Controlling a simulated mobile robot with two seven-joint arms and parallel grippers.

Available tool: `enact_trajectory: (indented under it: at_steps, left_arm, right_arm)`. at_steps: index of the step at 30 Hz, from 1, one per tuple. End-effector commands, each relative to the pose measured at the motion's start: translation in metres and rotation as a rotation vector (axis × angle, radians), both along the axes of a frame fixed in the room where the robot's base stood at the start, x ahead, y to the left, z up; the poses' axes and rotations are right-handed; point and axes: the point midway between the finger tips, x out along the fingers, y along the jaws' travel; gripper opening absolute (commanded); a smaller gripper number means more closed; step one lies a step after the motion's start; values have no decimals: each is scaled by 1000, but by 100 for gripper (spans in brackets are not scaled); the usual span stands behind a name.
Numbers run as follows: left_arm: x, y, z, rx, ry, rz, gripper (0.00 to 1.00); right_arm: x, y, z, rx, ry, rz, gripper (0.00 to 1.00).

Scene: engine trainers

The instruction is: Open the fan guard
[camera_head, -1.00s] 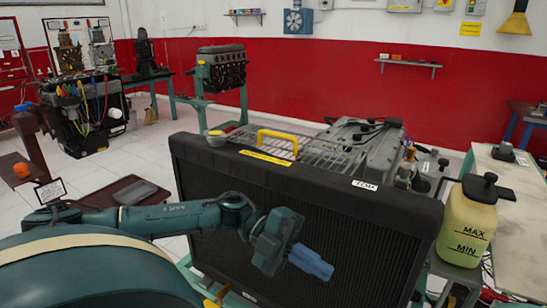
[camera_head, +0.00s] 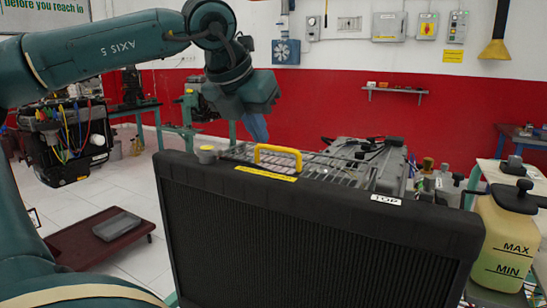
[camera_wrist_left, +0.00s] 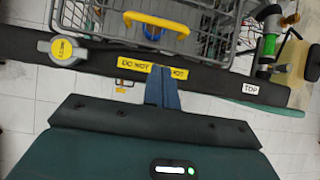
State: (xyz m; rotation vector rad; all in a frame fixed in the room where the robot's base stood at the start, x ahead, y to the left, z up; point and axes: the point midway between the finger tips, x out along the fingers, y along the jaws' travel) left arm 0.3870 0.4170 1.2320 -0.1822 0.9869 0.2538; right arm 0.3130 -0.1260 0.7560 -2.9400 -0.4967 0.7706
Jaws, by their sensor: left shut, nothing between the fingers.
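The fan guard (camera_head: 318,168) is a grey wire grid lying flat behind the top of the black radiator (camera_head: 310,235). Its yellow handle (camera_head: 278,150) stands at its front edge, and in the left wrist view the handle (camera_wrist_left: 155,22) shows above my fingers. My left gripper (camera_head: 257,128) points down above the radiator's top edge, just left of the handle and apart from it. Its blue fingers (camera_wrist_left: 162,88) are shut and empty. My right gripper is in neither view.
The radiator top carries a cap (camera_head: 207,153), a yellow label (camera_head: 265,173) and a TOP label (camera_head: 385,199). A coolant bottle (camera_head: 507,235) stands at the right. An engine (camera_head: 375,165) lies behind the guard. A maroon creeper (camera_head: 95,238) is on the floor at left.

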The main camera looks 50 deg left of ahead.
Motion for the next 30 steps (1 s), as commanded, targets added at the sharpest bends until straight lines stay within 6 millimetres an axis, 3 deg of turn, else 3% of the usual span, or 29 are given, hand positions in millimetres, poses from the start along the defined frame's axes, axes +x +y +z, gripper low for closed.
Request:
enact_trajectory:
  at_steps: [5,21,30]
  left_arm:
    - [3,4,14,49,-66,19,0]
    - [52,19,-54,46,-61,17,0]
    - [58,21,-63,45,-63,18,0]
  right_arm:
    - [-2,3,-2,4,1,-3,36]
    - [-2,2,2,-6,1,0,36]
    - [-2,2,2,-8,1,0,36]
